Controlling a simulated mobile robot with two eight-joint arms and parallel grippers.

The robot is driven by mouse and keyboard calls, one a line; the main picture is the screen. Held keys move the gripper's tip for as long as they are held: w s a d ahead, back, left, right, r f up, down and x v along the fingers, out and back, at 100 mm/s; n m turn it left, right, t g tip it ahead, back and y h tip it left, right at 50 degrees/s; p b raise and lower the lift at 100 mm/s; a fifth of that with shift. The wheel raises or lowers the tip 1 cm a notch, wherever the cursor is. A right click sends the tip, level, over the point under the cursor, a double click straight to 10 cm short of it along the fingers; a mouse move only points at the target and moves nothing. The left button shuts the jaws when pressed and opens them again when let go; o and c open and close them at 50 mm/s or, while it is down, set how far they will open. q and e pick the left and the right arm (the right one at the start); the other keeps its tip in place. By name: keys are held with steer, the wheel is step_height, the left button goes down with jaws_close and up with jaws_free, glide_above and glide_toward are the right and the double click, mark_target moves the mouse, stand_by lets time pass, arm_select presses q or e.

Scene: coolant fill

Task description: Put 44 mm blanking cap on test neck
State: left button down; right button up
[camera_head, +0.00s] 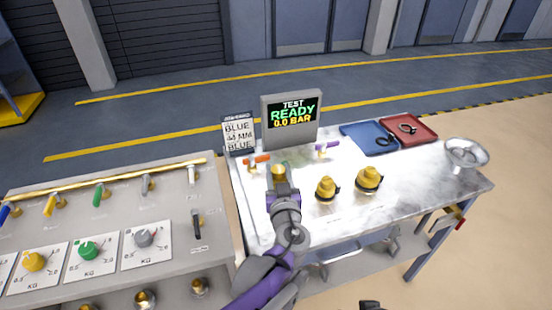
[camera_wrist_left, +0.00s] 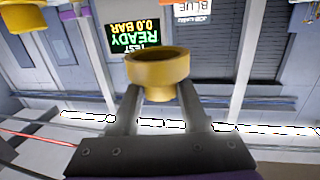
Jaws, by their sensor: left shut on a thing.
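My left gripper (camera_head: 280,184) is over the left part of the metal bench and is shut on a brass-yellow cap (camera_head: 279,169). In the left wrist view the cap (camera_wrist_left: 158,70) sits between the fingertips, its wide round rim facing up in the picture. Two brass fittings with black rings, one nearer the middle (camera_head: 327,189) and one to its right (camera_head: 369,179), stand on the bench to the right of the gripper. I cannot tell which brass part is the test neck. The bench directly under the held cap is hidden by my gripper.
A display (camera_head: 292,119) reads TEST READY 0.0 BAR. A job card (camera_head: 238,135) shows BLUE, 44 MM, BLUE. Orange (camera_head: 257,160) and purple (camera_head: 327,147) handles stand nearby. Blue (camera_head: 359,140) and red (camera_head: 421,127) trays hold black rings. A metal bowl (camera_head: 466,153) is far right.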

arm_select(q)
steer(key=shift+s+r, duration=0.1)
steer(key=shift+s, duration=0.2)
steer(key=shift+w+f+b, duration=0.1)
steer(key=shift+f+b, duration=1.5)
steer(key=shift+f, duration=1.3)
steer(key=shift+p, duration=0.35)
steer(key=shift+f+b, duration=0.9)
steer(key=shift+f, duration=0.45)
steer(key=shift+c, duration=1.6)
jaws_free()
